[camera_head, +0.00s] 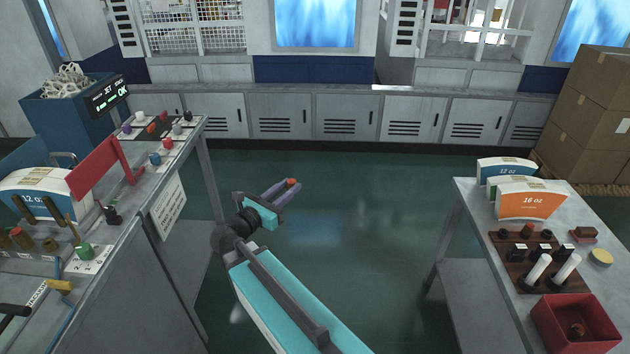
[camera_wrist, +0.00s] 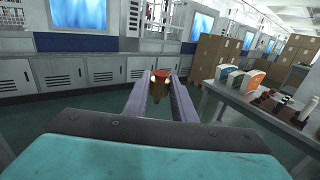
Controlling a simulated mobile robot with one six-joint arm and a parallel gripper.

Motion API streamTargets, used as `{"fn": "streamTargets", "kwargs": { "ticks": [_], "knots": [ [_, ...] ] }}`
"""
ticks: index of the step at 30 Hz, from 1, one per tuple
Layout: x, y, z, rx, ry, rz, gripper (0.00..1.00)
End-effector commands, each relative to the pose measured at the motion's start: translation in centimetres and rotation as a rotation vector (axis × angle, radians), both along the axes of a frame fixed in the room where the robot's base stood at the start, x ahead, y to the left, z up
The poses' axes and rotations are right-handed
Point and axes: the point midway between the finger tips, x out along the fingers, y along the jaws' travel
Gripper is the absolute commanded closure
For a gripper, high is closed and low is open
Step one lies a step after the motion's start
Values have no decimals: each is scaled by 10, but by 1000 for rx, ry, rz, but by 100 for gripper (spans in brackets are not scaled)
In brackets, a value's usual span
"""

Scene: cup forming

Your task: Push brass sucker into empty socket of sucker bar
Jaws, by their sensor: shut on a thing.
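My gripper (camera_head: 286,190) has two purple fingers and is shut on a small piece with a red end. The wrist view shows this piece (camera_wrist: 161,78) between the fingertips, with a brownish body and small bright spots; it appears to be the brass sucker. It is held in the air over the open floor, between the two benches and touching neither. I cannot make out the sucker bar or an empty socket for certain. A red bracket-like part (camera_head: 93,166) stands on the left bench, with small coloured pieces beyond it.
The right table (camera_head: 470,215) holds cup packs, a brown rack (camera_head: 507,262) with white cylinders and a red bin (camera_head: 575,325). Cardboard boxes (camera_head: 590,115) stand behind it. Green floor lies clear between.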

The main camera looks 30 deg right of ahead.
Motion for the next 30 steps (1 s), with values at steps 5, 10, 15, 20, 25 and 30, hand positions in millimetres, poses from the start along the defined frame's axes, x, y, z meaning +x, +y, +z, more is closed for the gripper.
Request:
{"fn": "streamTargets", "kwargs": {
  "ticks": [5, 10, 15, 20, 25, 30],
  "knots": [
    [2, 55, 19, -1, -1, 83, 98],
    [0, 103, 32, -3, 1, 155, 98],
    [-4, 140, 40, -2, 0, 212, 98],
    [-7, 158, 43, -3, -2, 240, 98],
    [-7, 162, 43, -3, -2, 246, 98],
    [-7, 161, 43, -3, -2, 245, 98]
  ]
}}
